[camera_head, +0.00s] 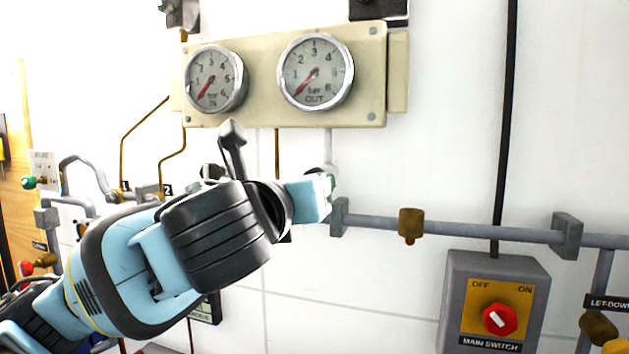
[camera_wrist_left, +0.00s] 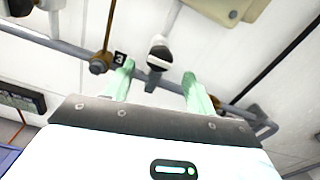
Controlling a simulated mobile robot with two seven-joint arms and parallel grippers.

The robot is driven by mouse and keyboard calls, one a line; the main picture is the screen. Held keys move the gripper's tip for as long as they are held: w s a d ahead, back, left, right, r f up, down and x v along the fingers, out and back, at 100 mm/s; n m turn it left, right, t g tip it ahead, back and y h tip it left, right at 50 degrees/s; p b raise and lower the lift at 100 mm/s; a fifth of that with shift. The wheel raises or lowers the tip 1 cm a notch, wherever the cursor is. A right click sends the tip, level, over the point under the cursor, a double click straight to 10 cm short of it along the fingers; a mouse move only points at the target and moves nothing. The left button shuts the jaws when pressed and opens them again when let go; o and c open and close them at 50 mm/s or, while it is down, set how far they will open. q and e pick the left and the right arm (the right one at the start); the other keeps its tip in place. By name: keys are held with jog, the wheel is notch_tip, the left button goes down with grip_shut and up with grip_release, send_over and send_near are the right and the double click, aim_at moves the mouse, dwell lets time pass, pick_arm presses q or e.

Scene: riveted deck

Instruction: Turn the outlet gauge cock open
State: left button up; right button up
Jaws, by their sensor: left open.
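The outlet gauge (camera_head: 315,72), marked OUT, is on the right of the beige panel, its needle pointing to the low end. A grey pipe (camera_head: 328,148) runs down from below it. In the left wrist view a cock with a dark and white handle (camera_wrist_left: 160,54) sits on this pipe; in the head view it is mostly hidden behind my gripper. My left gripper (camera_head: 326,190) is open in front of it. In the left wrist view the fingers (camera_wrist_left: 158,75) lie either side of the cock's line; contact cannot be told. My right gripper is not in view.
The inlet gauge (camera_head: 215,78) is on the panel's left. A horizontal grey pipe (camera_head: 480,232) with a brass fitting (camera_head: 410,226) runs right. The main switch box (camera_head: 495,300) is below it. A number 3 tag (camera_wrist_left: 120,58) is near the left finger.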

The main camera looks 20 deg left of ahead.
pick_arm(q)
jog(key=shift+w+d+f, duration=0.1)
jog(key=shift+w, duration=2.8)
jog(key=c, duration=1)
